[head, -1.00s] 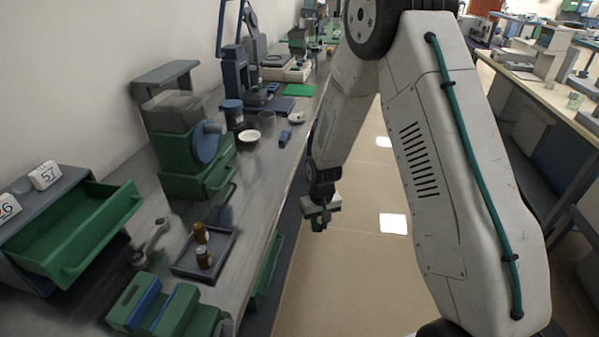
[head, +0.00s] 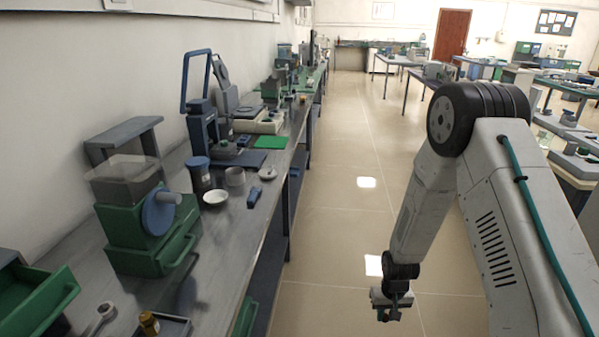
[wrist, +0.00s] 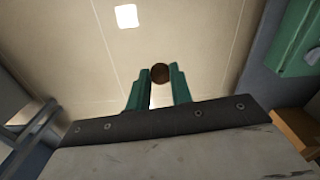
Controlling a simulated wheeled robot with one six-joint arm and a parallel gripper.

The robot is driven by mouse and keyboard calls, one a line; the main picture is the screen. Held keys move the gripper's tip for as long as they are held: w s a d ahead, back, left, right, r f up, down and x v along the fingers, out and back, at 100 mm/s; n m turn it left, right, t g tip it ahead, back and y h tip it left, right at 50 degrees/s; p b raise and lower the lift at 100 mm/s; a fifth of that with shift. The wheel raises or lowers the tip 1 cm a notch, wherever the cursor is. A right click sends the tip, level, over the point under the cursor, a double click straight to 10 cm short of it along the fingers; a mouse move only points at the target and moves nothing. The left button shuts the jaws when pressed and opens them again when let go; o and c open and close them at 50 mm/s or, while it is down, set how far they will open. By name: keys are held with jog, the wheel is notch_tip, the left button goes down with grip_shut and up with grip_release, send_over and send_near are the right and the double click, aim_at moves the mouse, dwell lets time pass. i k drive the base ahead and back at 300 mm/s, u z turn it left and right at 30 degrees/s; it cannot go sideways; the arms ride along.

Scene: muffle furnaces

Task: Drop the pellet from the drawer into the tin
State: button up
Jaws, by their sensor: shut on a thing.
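My gripper (head: 391,306) hangs low over the aisle floor, to the right of the bench, clear of it. In the wrist view its green fingers (wrist: 157,88) are shut on a small round brown pellet (wrist: 160,73), held near the fingertips. A green open drawer (head: 42,307) is partly in view at the lower left; I cannot see all of its inside. A grey open cylinder (head: 235,179), which looks like the tin, stands on the bench, well left of my gripper. Its inside is hidden.
The long bench (head: 262,212) runs along the left wall. Near the grey cylinder are a white dish (head: 215,197), a dark blue jar (head: 200,175) and a blue block (head: 254,197). A green machine (head: 135,232) stands nearer. The aisle floor (head: 335,230) is free.

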aim_at(241, 180)
jog(key=z, duration=1)
jog(key=i, duration=2.95)
jog(key=u, duration=3.05)
